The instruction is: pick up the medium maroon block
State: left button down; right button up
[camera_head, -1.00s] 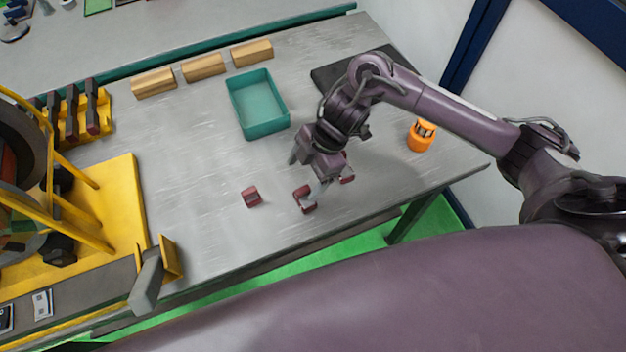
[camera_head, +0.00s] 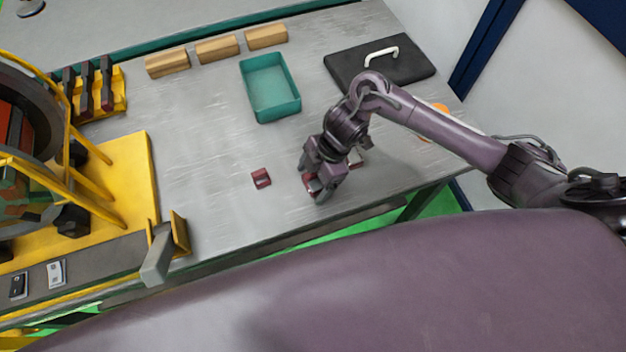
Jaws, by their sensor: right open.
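A maroon block (camera_head: 261,178) lies on the metal table, left of my right gripper. A second maroon block (camera_head: 310,184) is at the fingertips of my right gripper (camera_head: 317,190), which points down close to the table top. The gripper is open and its fingers hide part of this block; I cannot tell whether they touch it. A third block, seen earlier beside the gripper, is mostly hidden behind it. Which block is the medium one is hard to tell by size. My left gripper is not in view.
A teal tray (camera_head: 296,104) stands behind the blocks. Several wooden blocks (camera_head: 217,49) line the back edge. A black case (camera_head: 345,70) with a white handle and a partly hidden orange item (camera_head: 440,107) are to the right. A yellow machine base (camera_head: 125,180) fills the left. The table's middle is clear.

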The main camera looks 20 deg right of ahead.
jog(key=c, duration=1.4)
jog(key=shift+w, duration=0.1)
jog(key=shift+c, duration=0.4)
jog(key=shift+r, duration=0.2)
